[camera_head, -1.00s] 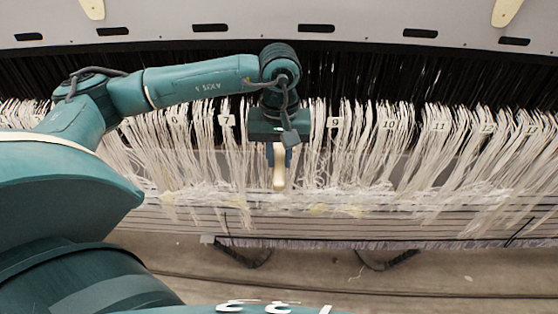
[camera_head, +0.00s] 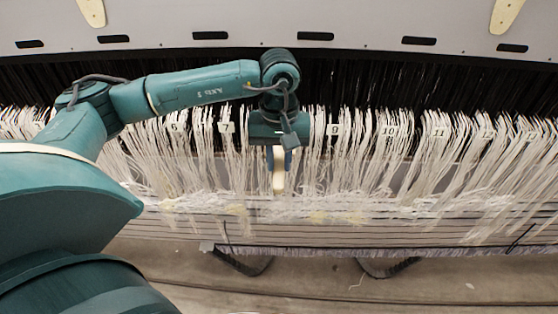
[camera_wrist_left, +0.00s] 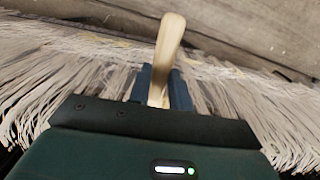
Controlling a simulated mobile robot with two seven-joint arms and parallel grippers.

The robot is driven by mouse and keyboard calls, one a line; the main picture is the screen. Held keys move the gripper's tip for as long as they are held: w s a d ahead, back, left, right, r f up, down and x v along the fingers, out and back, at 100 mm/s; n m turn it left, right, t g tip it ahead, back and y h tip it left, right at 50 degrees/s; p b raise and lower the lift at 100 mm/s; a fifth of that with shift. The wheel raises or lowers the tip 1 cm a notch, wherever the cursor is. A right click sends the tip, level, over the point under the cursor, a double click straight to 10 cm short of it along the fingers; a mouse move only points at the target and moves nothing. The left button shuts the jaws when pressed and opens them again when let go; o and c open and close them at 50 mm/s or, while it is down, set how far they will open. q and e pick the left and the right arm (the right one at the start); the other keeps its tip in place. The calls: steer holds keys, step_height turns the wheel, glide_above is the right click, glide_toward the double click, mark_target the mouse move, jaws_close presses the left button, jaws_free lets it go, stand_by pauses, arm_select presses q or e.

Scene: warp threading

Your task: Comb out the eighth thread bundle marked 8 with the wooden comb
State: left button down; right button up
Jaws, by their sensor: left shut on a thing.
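My left gripper (camera_head: 278,158) is shut on the pale handle of the wooden comb (camera_head: 279,178), in front of the row of white thread bundles. In the left wrist view the comb (camera_wrist_left: 168,50) stands up between the blue fingers (camera_wrist_left: 160,88); its teeth cannot be made out. The gripper is between the bundle marked 7 (camera_head: 226,128) and the bundle marked 9 (camera_head: 334,130). The marker 8 is not visible; my gripper and wrist cover that spot. Whether the comb touches the threads cannot be told. My right gripper is not in view.
Bundles marked 10 (camera_head: 389,131) and 11 (camera_head: 438,132) hang to the right. A pale slotted panel (camera_head: 370,22) spans the top, above dark vertical strands. A striped beam (camera_head: 330,232) runs below the threads. Dark curved pieces (camera_head: 392,267) hang beneath it, over bare floor.

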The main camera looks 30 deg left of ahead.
arm_select(q)
steer(key=shift+w+a, duration=0.15)
steer(key=shift+w, duration=0.05)
steer(key=shift+w+b, duration=0.1)
steer(key=shift+b, duration=0.35)
stand_by(1.0)
step_height(320, 180, down, 4)
steer(key=b, duration=0.3)
steer(key=shift+r, duration=0.25)
step_height(320, 180, down, 8)
steer(key=b, duration=0.7)
steer(key=shift+w+a+r, duration=0.2)
steer(key=shift+w+r, duration=0.05)
step_height(320, 180, down, 14)
steer(key=b, duration=1.3)
steer(key=shift+w+a, duration=0.15)
steer(key=shift+a, duration=0.15)
